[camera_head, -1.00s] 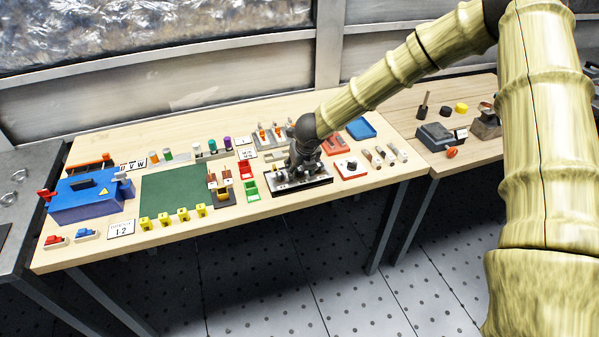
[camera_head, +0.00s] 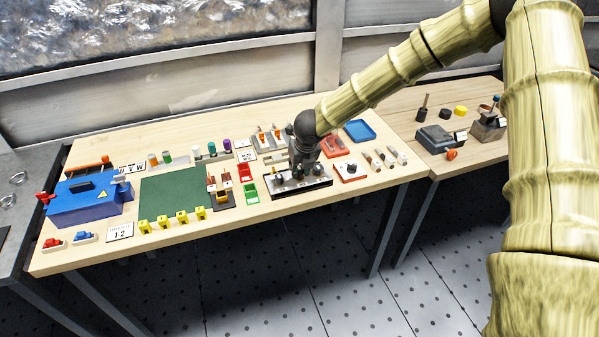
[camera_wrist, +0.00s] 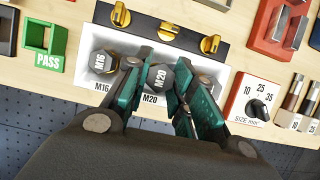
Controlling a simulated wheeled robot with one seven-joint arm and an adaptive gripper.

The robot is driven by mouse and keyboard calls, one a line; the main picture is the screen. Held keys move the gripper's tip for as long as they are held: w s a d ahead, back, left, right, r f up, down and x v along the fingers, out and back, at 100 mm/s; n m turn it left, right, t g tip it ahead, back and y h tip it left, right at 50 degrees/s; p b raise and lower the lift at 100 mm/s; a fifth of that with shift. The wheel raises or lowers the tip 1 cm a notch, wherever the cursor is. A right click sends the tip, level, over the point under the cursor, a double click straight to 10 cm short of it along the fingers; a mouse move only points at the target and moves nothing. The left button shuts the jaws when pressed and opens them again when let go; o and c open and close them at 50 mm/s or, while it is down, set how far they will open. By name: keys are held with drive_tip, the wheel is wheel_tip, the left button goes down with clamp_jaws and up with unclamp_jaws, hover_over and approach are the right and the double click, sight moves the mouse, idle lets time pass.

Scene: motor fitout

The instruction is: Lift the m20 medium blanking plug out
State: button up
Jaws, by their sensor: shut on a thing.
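In the head view my gripper (camera_head: 298,176) points down at the panel and hides most of the plug.
Brass fittings (camera_wrist: 168,29) stand on a dark strip behind the panel. A green PASS frame (camera_wrist: 46,44) is on the left. A size dial block (camera_wrist: 255,102) is close on the right. A green mat (camera_head: 168,190) lies farther left on the bench.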

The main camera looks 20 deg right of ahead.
sight(300, 168)
wheel_tip(300, 168, up, 16)
drive_tip(key=b, duration=0.2)
drive_tip(key=shift+r, duration=0.25)
drive_tip(key=shift+f, duration=0.1)
